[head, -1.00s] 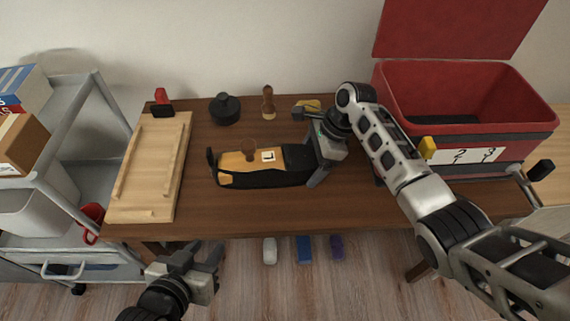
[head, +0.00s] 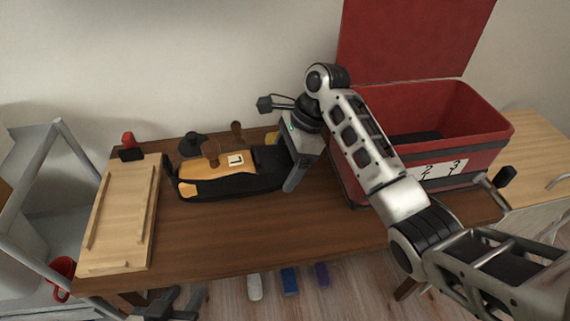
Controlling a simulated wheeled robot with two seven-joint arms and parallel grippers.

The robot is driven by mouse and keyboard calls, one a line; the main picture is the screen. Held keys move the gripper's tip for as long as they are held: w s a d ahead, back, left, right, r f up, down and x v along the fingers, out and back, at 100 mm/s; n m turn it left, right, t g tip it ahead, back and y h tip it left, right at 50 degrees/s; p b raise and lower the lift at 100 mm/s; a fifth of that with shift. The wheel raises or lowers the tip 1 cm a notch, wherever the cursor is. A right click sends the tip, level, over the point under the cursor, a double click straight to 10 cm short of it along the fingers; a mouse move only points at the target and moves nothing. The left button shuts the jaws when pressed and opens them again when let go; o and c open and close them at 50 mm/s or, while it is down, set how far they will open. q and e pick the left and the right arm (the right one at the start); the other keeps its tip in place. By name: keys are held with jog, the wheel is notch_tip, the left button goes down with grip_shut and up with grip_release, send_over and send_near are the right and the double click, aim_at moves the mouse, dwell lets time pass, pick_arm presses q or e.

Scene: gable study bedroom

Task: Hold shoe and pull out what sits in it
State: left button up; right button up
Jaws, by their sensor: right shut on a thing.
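The black and tan shoe (head: 225,187) appears to be held just above the wooden table, lying lengthwise, with a small white label on top. A brown wooden knob (head: 211,149) sticks up from its opening; the part inside is hidden. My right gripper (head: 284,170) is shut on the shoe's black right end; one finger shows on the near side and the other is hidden. My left gripper (head: 176,298) is low at the bottom edge, in front of the table and apart from the shoe. Its fingers are spread and empty.
A light wooden board (head: 125,215) lies on the table's left. A dark pot (head: 192,143) and a brown peg (head: 236,132) stand behind the shoe. An open red box (head: 430,150) stands at the right. The table front (head: 230,240) is clear.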

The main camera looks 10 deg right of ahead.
aim_at(279, 202)
jog(key=shift+f, duration=0.1)
dwell(0.3)
jog(key=shift+f, duration=4.8)
jog(key=shift+r, duration=0.15)
